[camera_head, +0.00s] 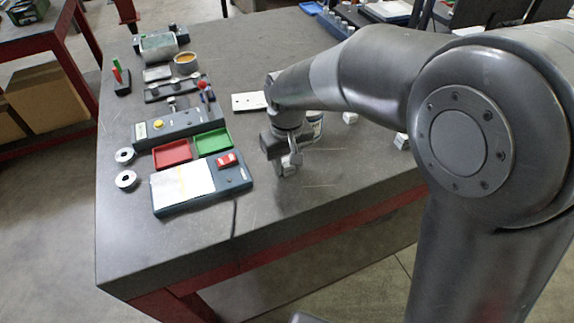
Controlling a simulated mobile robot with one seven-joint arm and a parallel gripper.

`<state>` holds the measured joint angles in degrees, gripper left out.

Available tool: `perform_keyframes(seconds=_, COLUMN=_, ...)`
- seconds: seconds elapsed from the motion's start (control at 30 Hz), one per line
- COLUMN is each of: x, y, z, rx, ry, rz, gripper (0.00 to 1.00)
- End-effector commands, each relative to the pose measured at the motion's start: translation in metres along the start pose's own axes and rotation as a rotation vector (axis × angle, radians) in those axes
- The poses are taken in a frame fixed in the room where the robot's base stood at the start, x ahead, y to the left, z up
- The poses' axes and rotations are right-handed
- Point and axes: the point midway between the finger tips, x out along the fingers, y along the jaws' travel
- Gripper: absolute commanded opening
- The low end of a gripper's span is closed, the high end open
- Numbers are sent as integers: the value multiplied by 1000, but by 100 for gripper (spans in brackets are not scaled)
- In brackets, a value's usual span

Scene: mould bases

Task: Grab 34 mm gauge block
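My gripper (288,168) points down just above or at the grey table top, right of the green tray. The fingers are small and partly hidden by the gripper body. I cannot tell whether they are open or shut, or whether a block is between them. Two small light metal blocks show at the right of the table: one block (350,118) stands beyond the gripper, and another block (401,141) is partly covered by my arm. No size marks are legible, so I cannot tell which block is the 34 mm gauge block.
A red tray (172,154) and a green tray (213,141) lie left of the gripper, with a device with a red switch (227,160) in front. Two metal rings (127,180) lie near the left edge. A white plate (248,101) lies behind. The front right table top is clear.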

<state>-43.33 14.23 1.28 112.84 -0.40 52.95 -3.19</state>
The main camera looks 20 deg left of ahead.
Motion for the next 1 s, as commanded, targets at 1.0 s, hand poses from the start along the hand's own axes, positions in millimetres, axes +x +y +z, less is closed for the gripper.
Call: perform_keyframes(seconds=1.0, x=-36, y=0, z=-1, rx=1, ry=6, rz=0, gripper=0)
